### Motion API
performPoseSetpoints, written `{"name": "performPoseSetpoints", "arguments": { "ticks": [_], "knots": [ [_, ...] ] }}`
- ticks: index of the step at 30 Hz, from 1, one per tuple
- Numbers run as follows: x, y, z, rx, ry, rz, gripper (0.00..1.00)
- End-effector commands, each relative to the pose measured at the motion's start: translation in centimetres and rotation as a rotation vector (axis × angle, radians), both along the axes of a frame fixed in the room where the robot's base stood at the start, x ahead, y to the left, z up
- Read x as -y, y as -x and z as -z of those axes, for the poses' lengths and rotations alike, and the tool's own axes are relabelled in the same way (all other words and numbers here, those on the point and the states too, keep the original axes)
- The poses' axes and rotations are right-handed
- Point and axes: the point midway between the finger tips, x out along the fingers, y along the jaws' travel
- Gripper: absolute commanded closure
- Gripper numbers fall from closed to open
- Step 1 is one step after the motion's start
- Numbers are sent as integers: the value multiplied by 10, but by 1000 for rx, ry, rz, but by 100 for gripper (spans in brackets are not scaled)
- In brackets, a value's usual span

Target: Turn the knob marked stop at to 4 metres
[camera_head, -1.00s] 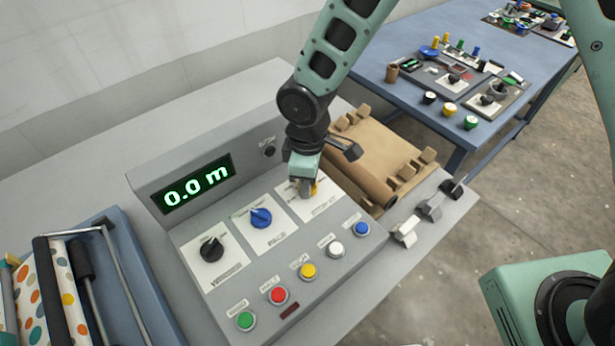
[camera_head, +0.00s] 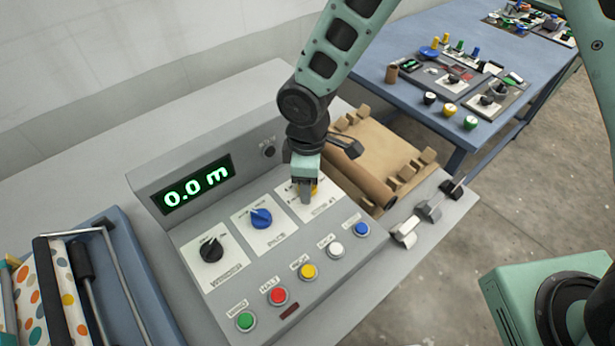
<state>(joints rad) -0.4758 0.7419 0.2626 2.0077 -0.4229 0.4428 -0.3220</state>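The control panel (camera_head: 262,282) has three knobs on white plates: a black one (camera_head: 211,250) at left, a blue one (camera_head: 261,218) in the middle and a yellow one (camera_head: 314,187) at right. The small labels are too blurred to read surely. My gripper (camera_head: 306,192) points down at the yellow knob and hides most of it. Its fingers are at the knob, but I cannot tell whether they are closed on it. The knob's pointer and much of its scale are hidden. The green display (camera_head: 197,184) reads 0.0 m.
Below the knobs is a row of buttons, among them green (camera_head: 245,321), red (camera_head: 278,295) and yellow (camera_head: 308,271). A brown roll (camera_head: 362,176) lies right of the panel. A blue tray (camera_head: 128,270) with a dotted roll (camera_head: 58,300) stands at left.

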Motion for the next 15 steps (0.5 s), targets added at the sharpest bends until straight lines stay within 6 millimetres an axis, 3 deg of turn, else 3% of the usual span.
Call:
{"name": "performPoseSetpoints", "arguments": {
  "ticks": [8,15],
  "knots": [
    [-1,-1,-12,3,-3,1,41],
    [0,-1,-62,5,-4,2,41]
  ]
}}
